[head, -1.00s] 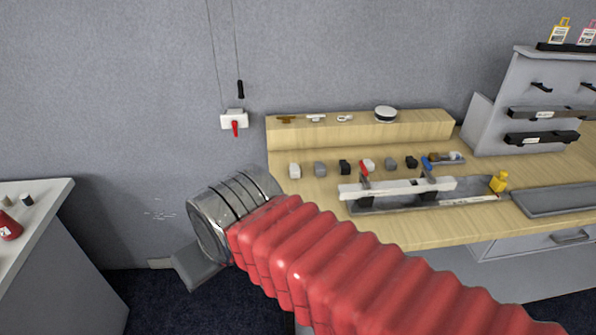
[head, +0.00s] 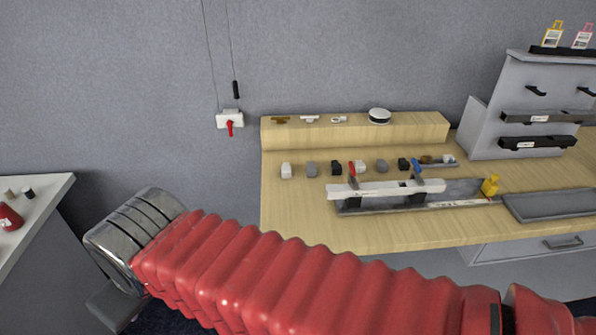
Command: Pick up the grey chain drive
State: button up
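No part is clearly recognisable as a grey chain drive. Two small grey pieces, one left of centre (head: 312,169) and one further right (head: 382,166), stand in a row on the wooden bench (head: 300,225). White and black pieces stand in the same row. My red-sleeved arm crosses the lower foreground, with a metal cuff at its left end. A grey part of my arm's end, perhaps my gripper (head: 115,305), shows below the cuff at lower left, well away from the row. Its fingers cannot be made out.
A white bar in a fixture (head: 385,190) with red and blue clamps lies in front of the row. A yellow bottle (head: 490,186) and grey tray (head: 550,204) are to the right. A raised wooden shelf (head: 350,135) runs behind. A white counter (head: 50,200) stands at left.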

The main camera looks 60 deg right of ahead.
aim_at(311, 169)
jog(key=u, duration=0.1)
jog(key=k, duration=1.2)
jog(key=z, duration=0.35)
jog(key=i, duration=1)
jog(key=z, duration=0.05)
